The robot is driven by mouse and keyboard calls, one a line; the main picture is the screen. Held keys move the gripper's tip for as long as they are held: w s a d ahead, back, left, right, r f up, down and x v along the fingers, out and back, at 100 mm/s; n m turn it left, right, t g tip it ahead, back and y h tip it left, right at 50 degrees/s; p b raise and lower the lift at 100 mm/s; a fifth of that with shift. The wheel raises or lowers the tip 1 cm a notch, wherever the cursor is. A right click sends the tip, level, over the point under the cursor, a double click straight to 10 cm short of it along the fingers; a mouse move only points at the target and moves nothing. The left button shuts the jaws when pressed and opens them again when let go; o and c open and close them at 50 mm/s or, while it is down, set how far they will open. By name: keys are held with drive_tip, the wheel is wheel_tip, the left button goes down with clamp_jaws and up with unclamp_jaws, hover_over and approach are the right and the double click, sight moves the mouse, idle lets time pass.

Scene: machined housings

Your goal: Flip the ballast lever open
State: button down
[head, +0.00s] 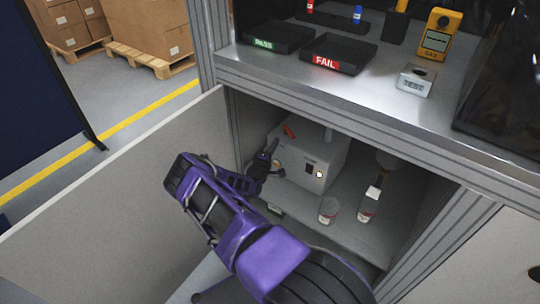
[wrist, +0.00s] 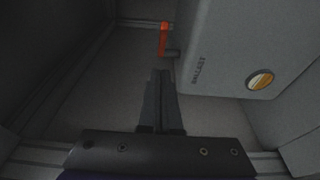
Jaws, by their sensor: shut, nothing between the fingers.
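The ballast box (head: 312,158) is a light grey housing inside the open lower cabinet. Its lever (head: 288,131) is a short red-orange bar on the left part of the box. In the wrist view the lever (wrist: 163,38) stands beside the box wall (wrist: 225,50), joined by a small grey pivot, with the word BALLAST near it. My gripper (head: 271,147) is at the left side of the box, just below the lever in the picture. In the wrist view my gripper's fingers (wrist: 161,75) are together and empty, pointing towards the lever with a gap between.
A round lit lamp (head: 319,174) is on the box front. A jar (head: 328,210) and a bottle (head: 369,204) stand to the right on the cabinet shelf (head: 345,232). The open cabinet door (head: 110,190) is on the left. The worktop (head: 390,95) overhangs the box.

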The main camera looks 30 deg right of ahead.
sight(289, 133)
drive_tip(key=d, duration=0.5)
drive_tip(key=shift+r, duration=0.1)
